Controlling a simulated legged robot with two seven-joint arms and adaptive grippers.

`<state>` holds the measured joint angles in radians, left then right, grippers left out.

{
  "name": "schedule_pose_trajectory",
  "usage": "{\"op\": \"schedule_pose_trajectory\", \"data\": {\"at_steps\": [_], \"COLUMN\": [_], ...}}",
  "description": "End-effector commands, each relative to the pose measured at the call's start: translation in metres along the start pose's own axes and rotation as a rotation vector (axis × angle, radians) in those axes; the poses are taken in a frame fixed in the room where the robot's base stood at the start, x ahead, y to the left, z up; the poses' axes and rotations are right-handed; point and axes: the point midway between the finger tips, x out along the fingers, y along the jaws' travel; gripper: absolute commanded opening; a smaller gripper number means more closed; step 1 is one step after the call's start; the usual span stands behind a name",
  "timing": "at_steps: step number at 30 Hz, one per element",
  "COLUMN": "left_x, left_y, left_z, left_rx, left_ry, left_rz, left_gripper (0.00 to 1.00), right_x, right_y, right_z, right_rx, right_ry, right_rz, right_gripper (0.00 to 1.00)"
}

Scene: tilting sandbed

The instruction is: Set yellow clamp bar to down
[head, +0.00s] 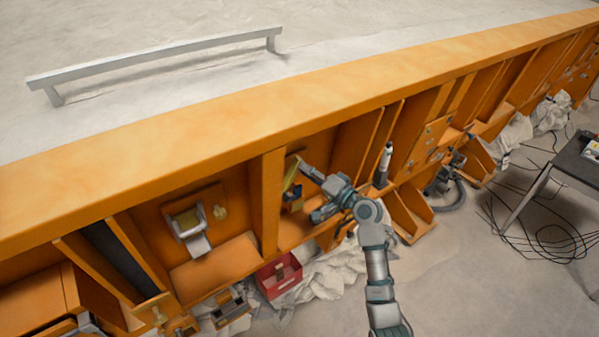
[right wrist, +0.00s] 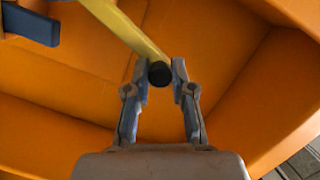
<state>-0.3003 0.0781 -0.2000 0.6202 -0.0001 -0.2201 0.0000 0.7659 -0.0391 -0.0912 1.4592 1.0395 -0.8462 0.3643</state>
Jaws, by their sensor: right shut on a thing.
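The yellow clamp bar (head: 291,176) is in a bay of the orange sandbed side. It stands tilted up, with its upper end by my right gripper (head: 308,176). In the right wrist view the yellow bar (right wrist: 125,28) comes in from the top left and ends in a black round tip. That tip is between the fingertips of my right gripper (right wrist: 160,75), which is shut on it. A dark blue block (head: 293,201) sits below the bar; it also shows in the right wrist view (right wrist: 31,24). My left gripper is not in view.
Orange ribs and the sandbed's top beam (head: 250,110) surround the bay. A red box (head: 279,277) is below it. A grey latch (head: 189,229) is in the bay to the left. A grey-white cylinder (head: 384,163) is to the right. A dark table (head: 575,160) stands far right.

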Motion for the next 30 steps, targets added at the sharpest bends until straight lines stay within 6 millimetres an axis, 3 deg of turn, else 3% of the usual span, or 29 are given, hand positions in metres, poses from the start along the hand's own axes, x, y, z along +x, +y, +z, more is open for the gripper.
{"op": "schedule_pose_trajectory", "data": {"at_steps": [12, 22, 23, 25, 30], "left_x": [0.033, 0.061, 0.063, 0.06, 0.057], "left_y": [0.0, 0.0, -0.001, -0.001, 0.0], "left_z": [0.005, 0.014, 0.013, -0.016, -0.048], "left_rx": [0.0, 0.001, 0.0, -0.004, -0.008], "left_ry": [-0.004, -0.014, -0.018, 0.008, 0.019], "left_rz": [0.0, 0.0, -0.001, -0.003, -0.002], "left_gripper": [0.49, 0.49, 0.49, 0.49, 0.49], "right_x": [-0.007, -0.008, -0.009, -0.009, -0.01], "right_y": [0.046, 0.085, 0.088, 0.097, 0.114], "right_z": [-0.023, -0.029, -0.029, -0.029, -0.028], "right_rx": [0.386, 0.693, 0.721, 0.785, 0.928], "right_ry": [0.006, 0.003, 0.003, 0.004, 0.007], "right_rz": [-0.085, -0.156, -0.162, -0.176, -0.209], "right_gripper": [0.0, 0.0, 0.0, 0.0, 0.0]}}
